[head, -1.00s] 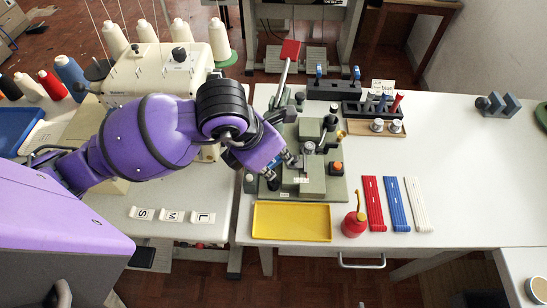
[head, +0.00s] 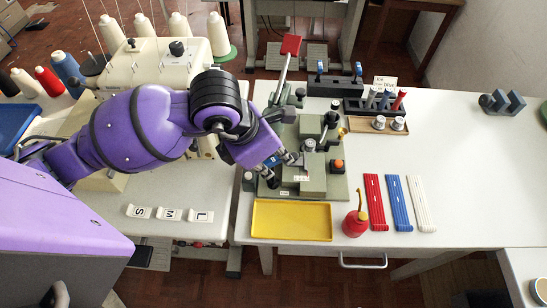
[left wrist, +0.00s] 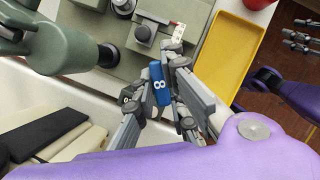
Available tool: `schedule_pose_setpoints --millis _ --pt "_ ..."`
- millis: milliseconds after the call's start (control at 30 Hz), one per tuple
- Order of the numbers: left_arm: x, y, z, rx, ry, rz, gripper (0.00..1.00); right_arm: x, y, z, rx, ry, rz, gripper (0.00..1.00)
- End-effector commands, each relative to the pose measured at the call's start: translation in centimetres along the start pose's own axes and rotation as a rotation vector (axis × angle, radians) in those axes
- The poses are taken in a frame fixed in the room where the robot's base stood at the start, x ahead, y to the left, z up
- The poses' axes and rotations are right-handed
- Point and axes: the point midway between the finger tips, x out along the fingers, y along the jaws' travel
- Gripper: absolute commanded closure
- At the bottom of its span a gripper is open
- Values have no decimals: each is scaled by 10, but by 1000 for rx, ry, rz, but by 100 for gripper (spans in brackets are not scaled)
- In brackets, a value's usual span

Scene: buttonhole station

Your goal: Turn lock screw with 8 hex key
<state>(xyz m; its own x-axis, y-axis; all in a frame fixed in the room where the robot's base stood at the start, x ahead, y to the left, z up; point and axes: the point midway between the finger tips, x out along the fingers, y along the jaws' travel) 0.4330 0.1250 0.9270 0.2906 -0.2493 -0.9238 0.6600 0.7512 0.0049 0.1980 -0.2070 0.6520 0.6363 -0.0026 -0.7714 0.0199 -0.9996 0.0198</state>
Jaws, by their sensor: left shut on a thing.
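My left gripper (head: 281,170) is over the front left part of the green buttonhole station (head: 337,187). In the left wrist view its fingers (left wrist: 160,88) are shut on a blue handle (left wrist: 158,82) marked with an 8, which is the 8 hex key. The key's shaft and tip are hidden, so I cannot tell whether it sits in a screw. The lock screw cannot be made out; the gripper covers that area. In the left wrist view, a dark square-topped knob (left wrist: 143,33) stands on the station just beyond the fingers.
A yellow tray (head: 291,237) lies in front of the station, with a red oil can (head: 355,222) to its right. Red, blue and white strips lie further right. Black racks (head: 335,87) stand behind. The table's right side is mostly clear.

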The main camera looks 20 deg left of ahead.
Motion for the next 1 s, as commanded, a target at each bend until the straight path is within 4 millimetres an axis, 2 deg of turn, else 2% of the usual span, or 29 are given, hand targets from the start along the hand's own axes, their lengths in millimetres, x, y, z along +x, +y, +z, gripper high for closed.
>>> schedule_pose_setpoints --millis 300,733,1000 --pt "1 0 -1 139 0 -58 100 4 0 13 0 -18 -1 67" --pt "1 1 -1 170 1 -70 100 4 0 16 0 -23 -1 67" --pt "2 0 -1 312 1 -130 100 8 -1 30 -1 -41 -2 67"
